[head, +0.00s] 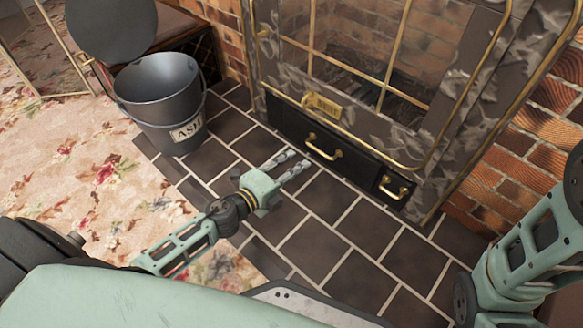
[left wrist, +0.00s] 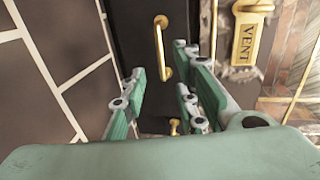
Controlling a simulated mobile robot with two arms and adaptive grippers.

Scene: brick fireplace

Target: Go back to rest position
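My left gripper (head: 300,159) reaches over the dark tiles in front of the fireplace, with its two fingers apart and nothing between them. In the left wrist view its fingers (left wrist: 160,68) are spread on both sides of a gap. A brass handle (left wrist: 160,48) on the black panel shows beyond that gap, and I see no contact. In the head view the same handle (head: 323,148) is just ahead of the fingertips. My right arm (head: 532,243) comes in at the right edge. Its gripper is not in view.
The fireplace's black lower panel (head: 290,128) has a second brass handle (head: 394,187). A brass VENT tag (head: 322,105) hangs above. A grey ASH bucket (head: 160,103) stands at the left, near a dark round disc (head: 112,25). Tiles (head: 352,281) near me are clear.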

